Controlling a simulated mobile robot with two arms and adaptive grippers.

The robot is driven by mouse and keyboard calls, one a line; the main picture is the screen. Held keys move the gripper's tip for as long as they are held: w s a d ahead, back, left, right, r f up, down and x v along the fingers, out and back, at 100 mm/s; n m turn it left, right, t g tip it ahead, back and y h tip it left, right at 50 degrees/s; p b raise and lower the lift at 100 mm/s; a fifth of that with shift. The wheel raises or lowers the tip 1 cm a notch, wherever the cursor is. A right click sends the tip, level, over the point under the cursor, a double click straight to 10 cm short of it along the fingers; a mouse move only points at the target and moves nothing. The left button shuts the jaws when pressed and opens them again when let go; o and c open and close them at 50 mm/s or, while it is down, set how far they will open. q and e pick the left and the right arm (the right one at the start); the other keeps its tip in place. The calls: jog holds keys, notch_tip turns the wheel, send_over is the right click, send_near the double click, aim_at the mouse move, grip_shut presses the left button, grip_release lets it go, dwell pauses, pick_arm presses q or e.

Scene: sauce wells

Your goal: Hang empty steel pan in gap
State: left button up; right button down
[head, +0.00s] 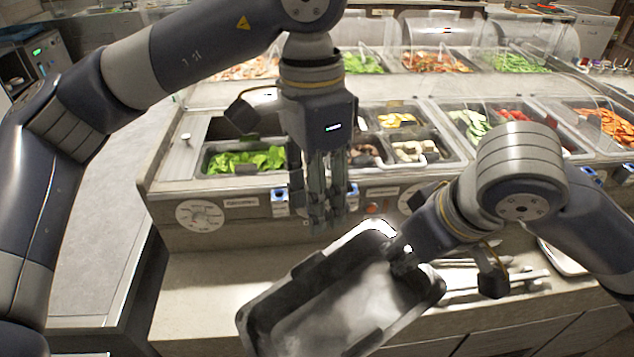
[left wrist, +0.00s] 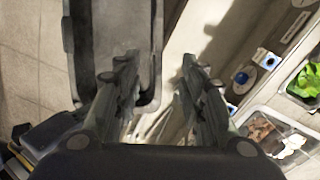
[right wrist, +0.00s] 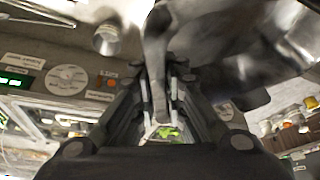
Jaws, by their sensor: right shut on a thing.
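The empty steel pan (head: 330,305) is tilted above the front counter ledge, its bare inside facing up. My right gripper (head: 402,262) is shut on the pan's upper right rim. The pan shows blurred and close in the right wrist view (right wrist: 215,35), with the right fingers (right wrist: 170,95) at its edge. My left gripper (head: 325,215) hangs pointing down in front of the wells, above the pan's far end. In the left wrist view its fingers (left wrist: 158,62) are apart with nothing between them, beside the pan's rim (left wrist: 152,95).
A lettuce pan (head: 243,161) sits in the left of the front row. Pans of mushrooms (head: 410,150) and cucumber (head: 470,125) stand further right. Utensils (head: 490,280) lie on the ledge right of the held pan. The ledge's left part (head: 200,290) is clear.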

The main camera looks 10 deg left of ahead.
pick_arm(q)
jog(key=f, duration=0.9)
jog(key=shift+s+d+f, duration=0.2)
jog(key=shift+s+f, duration=0.1)
jog(key=shift+f, duration=0.05)
grip_shut()
pick_arm(e)
jog(key=c, duration=1.5)
grip_release()
jog(key=shift+c, duration=0.2)
